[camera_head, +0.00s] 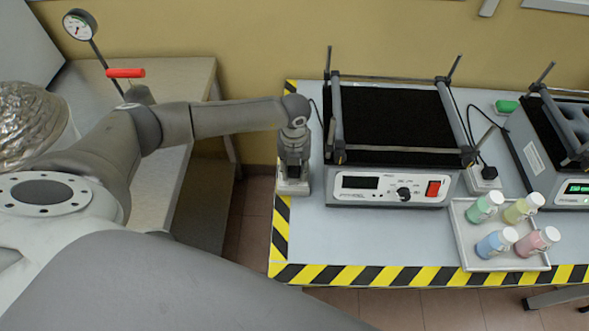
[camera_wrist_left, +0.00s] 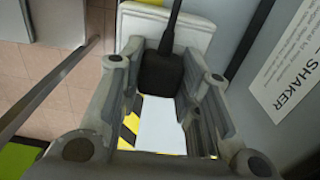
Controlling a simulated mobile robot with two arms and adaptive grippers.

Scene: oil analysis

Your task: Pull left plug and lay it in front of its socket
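My left gripper (camera_head: 293,165) points down at the left edge of the table, over a white socket (camera_head: 292,188). In the left wrist view the black plug (camera_wrist_left: 160,73) sits at the white socket (camera_wrist_left: 180,27), with its cable rising from it. The two fingers of my left gripper (camera_wrist_left: 162,85) stand on either side of the plug and look open, with narrow gaps; contact is hard to tell. The fingers hide the plug in the head view. The right gripper is not in view.
A shaker (camera_head: 390,188) stands close to the right of my left gripper. A second plug (camera_head: 488,172) and socket are beyond it. A tray (camera_head: 488,266) holds several capped bottles. Bare table (camera_head: 340,230) lies in front of the shaker, bordered by striped tape.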

